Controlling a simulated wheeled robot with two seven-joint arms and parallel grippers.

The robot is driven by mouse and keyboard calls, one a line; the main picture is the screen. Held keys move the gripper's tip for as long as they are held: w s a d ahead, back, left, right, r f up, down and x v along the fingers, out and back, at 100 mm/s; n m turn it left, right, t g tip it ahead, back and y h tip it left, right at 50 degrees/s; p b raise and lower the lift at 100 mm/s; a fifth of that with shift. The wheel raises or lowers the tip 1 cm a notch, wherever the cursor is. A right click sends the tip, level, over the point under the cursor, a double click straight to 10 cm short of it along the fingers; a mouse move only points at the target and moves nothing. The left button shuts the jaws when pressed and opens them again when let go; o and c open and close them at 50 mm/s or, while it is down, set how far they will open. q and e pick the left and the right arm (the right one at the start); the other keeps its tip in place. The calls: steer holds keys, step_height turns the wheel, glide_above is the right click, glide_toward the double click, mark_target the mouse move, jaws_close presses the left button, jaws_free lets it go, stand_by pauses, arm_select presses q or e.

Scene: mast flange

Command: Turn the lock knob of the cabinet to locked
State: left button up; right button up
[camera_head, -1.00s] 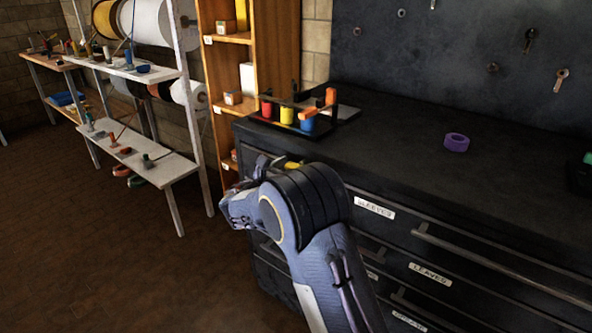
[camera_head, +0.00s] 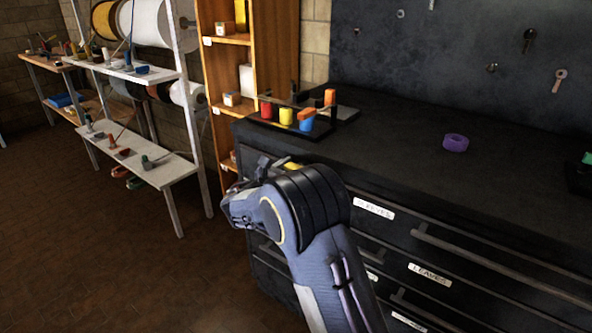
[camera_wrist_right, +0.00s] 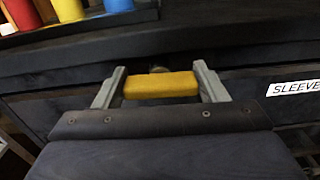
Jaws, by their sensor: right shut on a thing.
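The cabinet (camera_head: 480,190) is black with labelled drawers. Its lock knob (camera_wrist_right: 160,85) is a yellow bar on the front, just below the top edge. In the right wrist view the bar lies roughly level across the picture. My right gripper (camera_wrist_right: 162,78) is shut on the knob, one grey finger at each end of the bar. In the head view only a bit of the yellow knob (camera_head: 292,166) shows behind my right wrist, which hides most of the gripper. Any lock markings cannot be seen. My left gripper is not in view.
A black rack with red, yellow and blue pieces (camera_head: 286,115) stands on the cabinet top above the knob. A purple ring (camera_head: 455,142) lies farther right. Drawer handles (camera_head: 500,262) stick out along the front.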

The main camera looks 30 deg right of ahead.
steer(key=m+b, duration=0.1)
steer(key=m, duration=0.1)
steer(key=m+b, duration=0.4)
steer(key=shift+s+f, duration=0.1)
steer(key=shift+f, duration=0.15)
steer(key=m+b, duration=0.8)
steer(key=m, duration=0.1)
steer(key=shift+f+b, duration=0.15)
steer(key=shift+b, duration=0.2)
steer(key=shift+m+b, duration=1.2)
steer(key=shift+m, duration=0.1)
steer(key=o, duration=1)
steer(key=shift+r, duration=0.2)
